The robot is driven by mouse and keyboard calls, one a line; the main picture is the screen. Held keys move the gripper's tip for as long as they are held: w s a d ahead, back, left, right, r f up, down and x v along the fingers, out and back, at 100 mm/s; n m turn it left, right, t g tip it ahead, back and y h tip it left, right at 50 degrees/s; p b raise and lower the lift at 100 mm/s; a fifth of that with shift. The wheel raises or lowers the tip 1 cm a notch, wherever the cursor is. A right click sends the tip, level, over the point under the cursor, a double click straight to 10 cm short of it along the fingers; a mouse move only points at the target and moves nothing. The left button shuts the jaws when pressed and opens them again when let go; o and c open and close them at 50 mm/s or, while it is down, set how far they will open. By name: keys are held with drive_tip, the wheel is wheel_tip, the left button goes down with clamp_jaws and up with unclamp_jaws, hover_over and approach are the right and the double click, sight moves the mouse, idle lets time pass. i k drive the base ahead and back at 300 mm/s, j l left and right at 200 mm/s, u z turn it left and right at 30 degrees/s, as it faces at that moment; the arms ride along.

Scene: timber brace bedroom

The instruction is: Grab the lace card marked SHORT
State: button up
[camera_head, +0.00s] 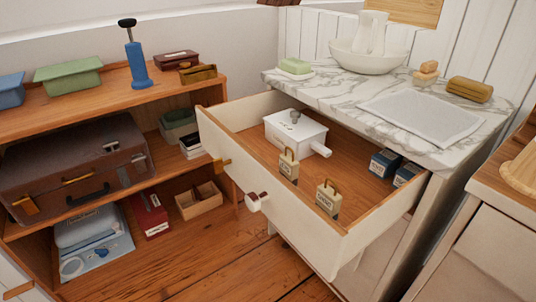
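Two small beige lace cards with brown loops on top stand upright in the open white drawer, near its front. One card (288,168) is farther back and left. The other card (328,200) is nearer and to the right, close to the drawer front. Both carry small dark lettering, too small for me to read surely, so I cannot tell which says SHORT. The open drawer (300,232) is pulled out from under a marble top. My gripper is not in view.
A white box (294,132) with a side cylinder sits behind the cards. Dark blue boxes (384,163) lie at the drawer's right. The marble top (345,84) overhangs the drawer's back. A wooden shelf unit (110,108) stands left. Bare drawer floor lies between the cards and blue boxes.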

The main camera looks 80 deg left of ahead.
sight(327, 199)
drive_tip(key=k+j, duration=0.15)
drive_tip(key=j, duration=0.25)
drive_tip(key=k+j, duration=0.2)
drive_tip(key=j, duration=0.2)
drive_tip(key=k+j, duration=0.15)
drive_tip(key=j, duration=0.3)
drive_tip(key=k+j, duration=0.2)
drive_tip(key=j, duration=0.2)
drive_tip(key=k+j+z, duration=0.1)
drive_tip(key=j, duration=0.3)
drive_tip(key=k+j, duration=0.25)
drive_tip(key=j, duration=0.15)
drive_tip(key=k+j, duration=0.2)
drive_tip(key=j, duration=0.2)
drive_tip(key=k+j, duration=0.15)
drive_tip(key=j, duration=0.25)
drive_tip(key=i+l, duration=0.15)
drive_tip(key=l, duration=0.25)
drive_tip(key=i+l+u, duration=0.15)
drive_tip(key=l+u, duration=0.5)
drive_tip(key=i+l+u, duration=0.1)
drive_tip(key=l+u, duration=0.2)
